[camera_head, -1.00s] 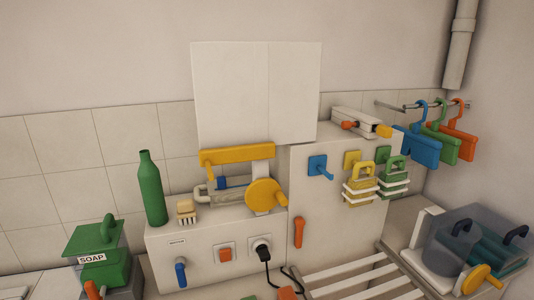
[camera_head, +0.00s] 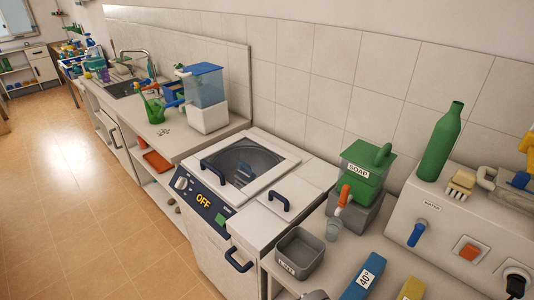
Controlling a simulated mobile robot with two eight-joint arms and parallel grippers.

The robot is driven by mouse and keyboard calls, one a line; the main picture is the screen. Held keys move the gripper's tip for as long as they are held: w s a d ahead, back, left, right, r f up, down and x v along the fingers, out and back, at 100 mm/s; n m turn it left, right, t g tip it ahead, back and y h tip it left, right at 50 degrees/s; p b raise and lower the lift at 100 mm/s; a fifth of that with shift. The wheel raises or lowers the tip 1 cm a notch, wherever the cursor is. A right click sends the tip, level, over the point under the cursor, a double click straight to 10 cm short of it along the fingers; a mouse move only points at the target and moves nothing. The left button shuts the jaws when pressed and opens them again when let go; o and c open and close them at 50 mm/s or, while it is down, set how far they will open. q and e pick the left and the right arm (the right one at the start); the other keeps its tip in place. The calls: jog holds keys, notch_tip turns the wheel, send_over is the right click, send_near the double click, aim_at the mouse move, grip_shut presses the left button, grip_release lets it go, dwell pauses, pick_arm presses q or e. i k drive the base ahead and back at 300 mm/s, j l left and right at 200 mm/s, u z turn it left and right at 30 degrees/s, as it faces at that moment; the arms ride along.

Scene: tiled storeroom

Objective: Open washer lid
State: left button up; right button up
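The washer (camera_head: 207,239) is a white top-loading machine in the middle of the head view. Its lid (camera_head: 242,164) has a white frame, a dark round window and a dark handle (camera_head: 214,172) on its left part. The lid lies flat and looks shut. The front panel (camera_head: 202,200) shows "OFF", a knob and a green button. A smaller white flap (camera_head: 290,195) with a dark handle lies to the right of the lid. Neither of my grippers is in view.
A counter with a blue-lidded dispenser (camera_head: 207,97), a green watering can (camera_head: 154,108) and a sink stands to the left. A green soap box (camera_head: 362,170), grey bin (camera_head: 299,252) and green bottle (camera_head: 440,142) are to the right. The tiled floor (camera_head: 90,220) in front is clear.

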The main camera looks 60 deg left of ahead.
aim_at(197, 165)
jog(key=u, duration=2.35)
jog(key=j+z, duration=0.1)
jog(key=z, duration=0.55)
jog(key=i+j+z, duration=0.25)
jog(key=j+z, duration=0.55)
jog(key=j, duration=0.15)
jog(key=j+z, duration=0.25)
jog(key=j, duration=2.4)
jog(key=i+z, duration=0.05)
